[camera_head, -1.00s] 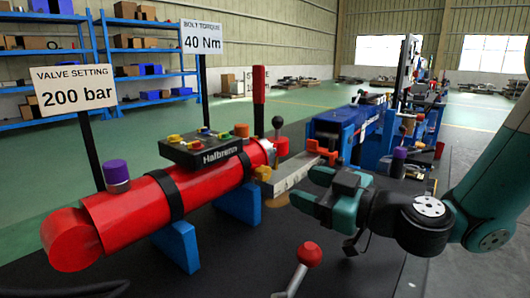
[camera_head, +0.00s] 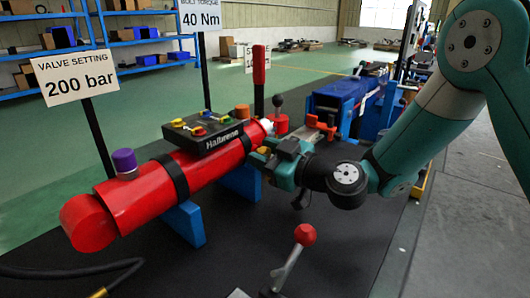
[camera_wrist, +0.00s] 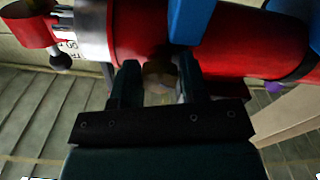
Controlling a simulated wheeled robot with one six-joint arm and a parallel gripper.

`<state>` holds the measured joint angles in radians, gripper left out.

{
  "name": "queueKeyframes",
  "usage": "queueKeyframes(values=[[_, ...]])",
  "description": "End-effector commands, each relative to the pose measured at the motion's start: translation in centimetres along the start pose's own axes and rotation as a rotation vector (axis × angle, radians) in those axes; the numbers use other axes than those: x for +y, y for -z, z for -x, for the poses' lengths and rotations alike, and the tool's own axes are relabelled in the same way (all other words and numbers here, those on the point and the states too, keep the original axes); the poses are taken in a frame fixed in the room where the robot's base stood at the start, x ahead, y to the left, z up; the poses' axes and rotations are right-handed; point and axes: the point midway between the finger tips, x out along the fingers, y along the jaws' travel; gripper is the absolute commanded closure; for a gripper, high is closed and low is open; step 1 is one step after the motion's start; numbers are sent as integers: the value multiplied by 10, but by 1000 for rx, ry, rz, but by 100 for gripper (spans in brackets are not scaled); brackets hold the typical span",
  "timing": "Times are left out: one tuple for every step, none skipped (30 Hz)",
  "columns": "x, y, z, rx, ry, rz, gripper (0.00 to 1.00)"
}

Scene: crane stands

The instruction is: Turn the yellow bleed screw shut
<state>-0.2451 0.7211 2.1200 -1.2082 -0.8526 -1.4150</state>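The yellow bleed screw (camera_wrist: 160,72) shows as a dim tan-yellow knob on the side of the red cylinder (camera_head: 150,198) in the wrist view. My gripper (camera_head: 262,160) is at the cylinder's right end in the head view, where its fingers hide most of the screw. In the wrist view my two dark fingers (camera_wrist: 160,84) stand on either side of the screw, which nearly fills the gap between them. I cannot tell whether they press on it.
A black block marked Halbrenn (camera_head: 205,132) with coloured knobs sits on the cylinder, near a purple cap (camera_head: 124,161). A red lever (camera_head: 259,66) stands behind. Blue supports (camera_head: 184,223) hold the cylinder. A red-knobbed lever (camera_head: 305,235) rises in front. A sign reads 200 bar (camera_head: 76,75).

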Motion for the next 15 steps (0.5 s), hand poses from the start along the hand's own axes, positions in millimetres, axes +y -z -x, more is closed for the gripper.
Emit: queueKeyframes(values=[[0,0,0,0,0,0,71],[0,0,0,0,0,0,78],[0,0,0,0,0,0,87],[0,0,0,0,0,0,91],[0,0,0,0,0,0,91],[0,0,0,0,0,0,91],[0,0,0,0,0,-1,91],[0,0,0,0,0,-2,91],[0,0,0,0,0,-5,91],[0,0,0,0,0,-8,91],[0,0,0,0,0,-13,91],[0,0,0,1,0,-20,91],[0,0,0,1,0,-28,91],[0,0,0,1,0,-38,91],[0,0,0,1,0,-53,91]])
